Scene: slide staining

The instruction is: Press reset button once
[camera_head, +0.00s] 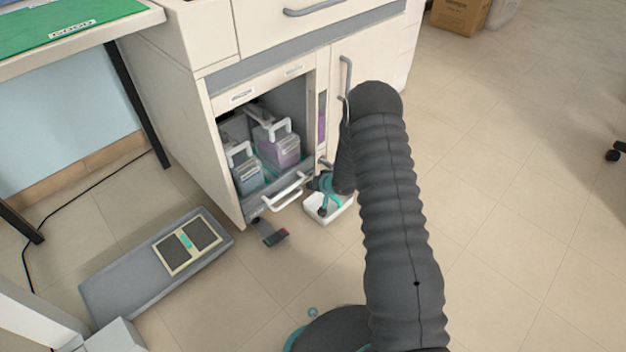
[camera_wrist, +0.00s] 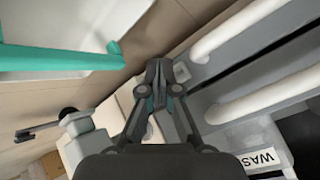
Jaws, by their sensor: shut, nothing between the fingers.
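My gripper (camera_wrist: 157,70) is shut and empty in the wrist view, its fingertips pointing up the picture beside the cabinet front. A small pale knob-like part (camera_wrist: 182,72) lies just right of the fingertips; I cannot tell whether it is the reset button or whether they touch. In the head view my gripper (camera_head: 322,184) is low by the right side of the cabinet's open bay, partly hidden by my arm. No button marked reset can be read in either view.
The open bay of the cabinet (camera_head: 227,190) holds a purple container (camera_head: 280,152) and a blue-grey container (camera_head: 247,178). A white tray (camera_head: 343,211) and a small dark pedal (camera_head: 270,233) are below. A grey floor unit (camera_head: 125,285) lies left.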

